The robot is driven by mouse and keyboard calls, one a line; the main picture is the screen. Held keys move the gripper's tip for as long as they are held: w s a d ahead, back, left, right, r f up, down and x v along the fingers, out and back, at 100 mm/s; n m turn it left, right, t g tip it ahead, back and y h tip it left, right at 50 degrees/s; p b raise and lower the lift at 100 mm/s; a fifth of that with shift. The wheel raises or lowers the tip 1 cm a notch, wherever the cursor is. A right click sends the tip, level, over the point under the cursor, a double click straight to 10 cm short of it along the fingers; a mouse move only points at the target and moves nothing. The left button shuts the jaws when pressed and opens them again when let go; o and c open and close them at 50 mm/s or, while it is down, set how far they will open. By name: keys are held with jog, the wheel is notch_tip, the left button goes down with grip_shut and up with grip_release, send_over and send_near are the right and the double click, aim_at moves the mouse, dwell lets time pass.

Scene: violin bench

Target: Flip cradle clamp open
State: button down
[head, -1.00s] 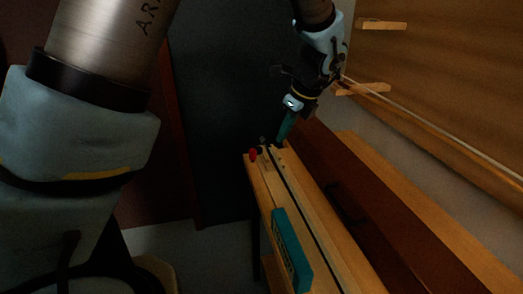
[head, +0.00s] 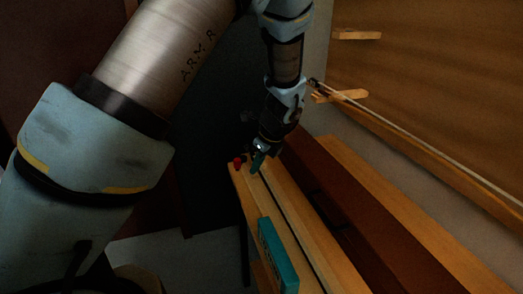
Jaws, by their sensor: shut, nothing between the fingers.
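The cradle clamp is at the far end of the narrow wooden bench (head: 308,250) in the head view. A small red knob (head: 238,162) shows there, and the rest of the clamp is dark, small and partly hidden by my gripper. My gripper (head: 257,163) is shut and empty, pointing down at the bench's far end, just right of the red knob. I cannot tell whether its fingertips touch the clamp, or whether the clamp is open or shut.
A teal block (head: 278,258) lies along the bench's near left side. A long reddish-brown case (head: 345,205) stands to the right of the bench. A bow (head: 420,150) rests on wooden pegs (head: 345,96) at the wall. The floor left of the bench is clear.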

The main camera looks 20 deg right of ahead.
aim_at(239, 161)
jog(key=shift+w+a+r+p, duration=0.1)
jog(key=shift+w+a+p, duration=0.25)
jog(key=shift+w, duration=0.25)
jog(key=shift+w+a+r+p, duration=0.1)
jog(key=shift+w+a+p, duration=0.2)
jog(key=shift+w, duration=0.3)
jog(key=shift+w+a+f, duration=0.2)
jog(key=shift+w+a, duration=0.1)
jog(key=shift+w, duration=0.25)
